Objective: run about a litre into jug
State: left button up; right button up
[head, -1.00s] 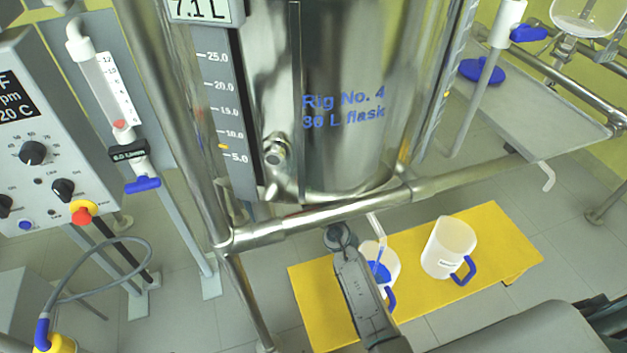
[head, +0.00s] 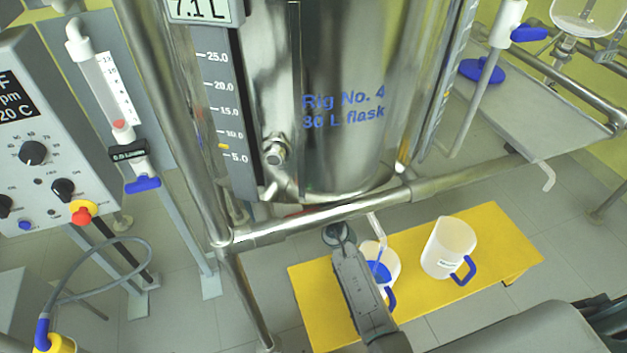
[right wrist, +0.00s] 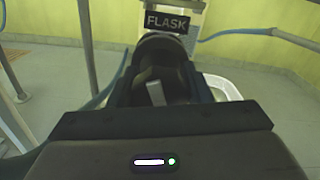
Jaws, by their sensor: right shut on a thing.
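The steel flask (head: 345,150) marked "Rig No. 4, 30 L flask" fills the middle of the head view; its display (head: 200,10) reads 7.1 L. My right gripper (head: 340,240) is below the frame rail, shut on a dark round part, probably the drain valve's handle; the fingers hide most of it. In the right wrist view the gripper (right wrist: 160,92) is in front of a "FLASK" label (right wrist: 167,22). A white outlet tube (head: 375,226) points down at a white jug (head: 393,262) with a blue handle. Something blue shows inside the jug. My left gripper is out of view.
A second white jug (head: 448,248) with a blue handle stands to the right on the yellow stand (head: 500,235). A steel rail (head: 320,217) crosses above my gripper. A control box (head: 40,130) and flow meter (head: 108,90) are at left.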

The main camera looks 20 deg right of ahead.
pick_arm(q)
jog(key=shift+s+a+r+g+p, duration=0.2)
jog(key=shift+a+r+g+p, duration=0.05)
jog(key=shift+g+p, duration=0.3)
pick_arm(e)
jog(key=m, duration=2.1)
jog(key=shift+d+f, duration=0.1)
jog(key=shift+f, duration=0.05)
jog(key=shift+m, duration=0.4)
jog(key=o, duration=1)
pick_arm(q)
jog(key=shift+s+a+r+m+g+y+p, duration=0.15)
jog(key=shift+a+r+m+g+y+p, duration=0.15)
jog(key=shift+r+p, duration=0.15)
pick_arm(e)
jog(key=s, duration=1.1)
jog(key=shift+d, duration=0.2)
